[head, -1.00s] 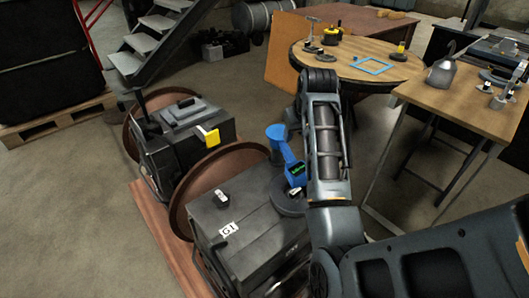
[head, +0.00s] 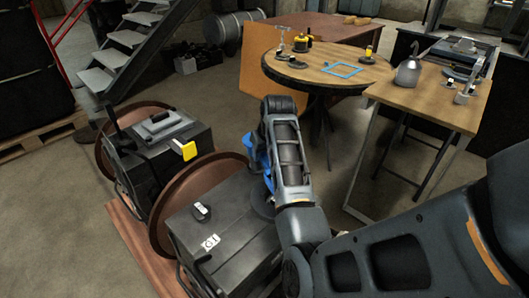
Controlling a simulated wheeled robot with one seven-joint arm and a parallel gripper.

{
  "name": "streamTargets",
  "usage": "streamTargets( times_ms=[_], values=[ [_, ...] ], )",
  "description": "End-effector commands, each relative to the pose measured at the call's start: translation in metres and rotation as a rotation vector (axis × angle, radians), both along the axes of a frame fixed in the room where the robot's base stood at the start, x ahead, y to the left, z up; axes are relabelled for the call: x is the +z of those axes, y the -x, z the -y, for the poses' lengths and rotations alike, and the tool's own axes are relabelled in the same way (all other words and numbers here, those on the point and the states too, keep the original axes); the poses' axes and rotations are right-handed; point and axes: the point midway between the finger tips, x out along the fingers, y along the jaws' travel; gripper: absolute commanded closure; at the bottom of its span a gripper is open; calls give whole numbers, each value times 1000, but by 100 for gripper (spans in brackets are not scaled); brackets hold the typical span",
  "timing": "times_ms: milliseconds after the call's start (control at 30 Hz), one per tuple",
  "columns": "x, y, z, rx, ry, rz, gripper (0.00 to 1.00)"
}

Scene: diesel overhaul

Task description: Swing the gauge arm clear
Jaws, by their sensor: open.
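The blue gauge arm (head: 250,148) stands at the far right corner of the nearer dark grey box marked G1 (head: 222,228) in the head view. My arm hides most of it, including its display and base, so I cannot tell how it is turned. My arm's links cross in front of it from the lower right. My gripper is hidden, and I cannot see whether it touches the gauge arm.
A second dark box with a yellow tag (head: 185,150) and two brown discs (head: 185,205) stand to the left. A round table (head: 290,70) and a wooden workbench (head: 420,98) with a metal can (head: 408,73) stand beyond my arm. Floor between is clear.

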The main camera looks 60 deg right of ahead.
Motion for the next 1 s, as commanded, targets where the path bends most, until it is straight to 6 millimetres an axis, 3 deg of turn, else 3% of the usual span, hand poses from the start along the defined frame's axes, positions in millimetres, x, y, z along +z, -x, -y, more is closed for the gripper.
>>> streamTargets(
  times_ms=[67, 567, 1000],
  values=[
    [0, 0, 0, 0, 0, 0, 53],
    [0, 0, 0, 0, 0, 0, 100],
    [0, 0, 0, 1, 0, 0, 100]
  ],
)
